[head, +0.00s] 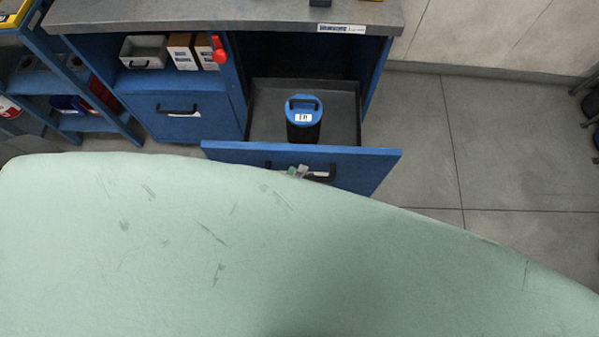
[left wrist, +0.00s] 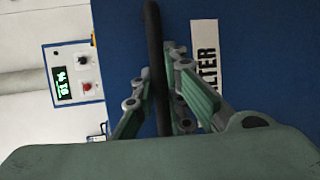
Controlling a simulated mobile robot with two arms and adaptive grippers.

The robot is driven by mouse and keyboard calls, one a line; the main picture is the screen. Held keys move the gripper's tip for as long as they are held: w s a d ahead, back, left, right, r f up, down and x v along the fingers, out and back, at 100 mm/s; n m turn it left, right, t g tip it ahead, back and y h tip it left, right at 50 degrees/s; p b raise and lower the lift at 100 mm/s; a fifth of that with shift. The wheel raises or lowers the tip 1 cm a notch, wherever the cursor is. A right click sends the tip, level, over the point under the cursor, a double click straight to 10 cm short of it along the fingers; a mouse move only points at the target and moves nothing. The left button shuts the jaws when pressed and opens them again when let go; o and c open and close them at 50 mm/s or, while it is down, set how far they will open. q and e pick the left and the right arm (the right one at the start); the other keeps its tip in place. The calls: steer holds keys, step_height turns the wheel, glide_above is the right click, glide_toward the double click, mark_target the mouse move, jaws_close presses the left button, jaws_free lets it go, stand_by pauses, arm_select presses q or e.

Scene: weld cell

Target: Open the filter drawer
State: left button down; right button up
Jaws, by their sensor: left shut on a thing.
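The filter drawer (head: 225,152) is a blue-fronted drawer under the grey bench, standing pulled out with its dark inside showing. A black canister with a blue lid (head: 303,105) stands upright in it. My left gripper (head: 298,171) is at the drawer's dark handle (head: 325,173), mostly hidden behind the drawer's near side and my own body. In the left wrist view the black handle bar (left wrist: 154,45) runs between the fingers of my left gripper (left wrist: 165,95), which is shut on it. A white label (left wrist: 205,60) reading "LTER" shows beside it. My right gripper is not in view.
A closed blue drawer (head: 175,118) is to the left, below a shelf with a grey bin (head: 143,51) and boxes. A red thing (head: 219,50) hangs on the cabinet post. The floor (head: 500,140) to the right is clear. A blue shelf rack (head: 100,100) stands at far left.

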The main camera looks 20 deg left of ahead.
arm_select(q)
steer(key=c, duration=1.8)
jaws_free()
steer(key=v, duration=1.2)
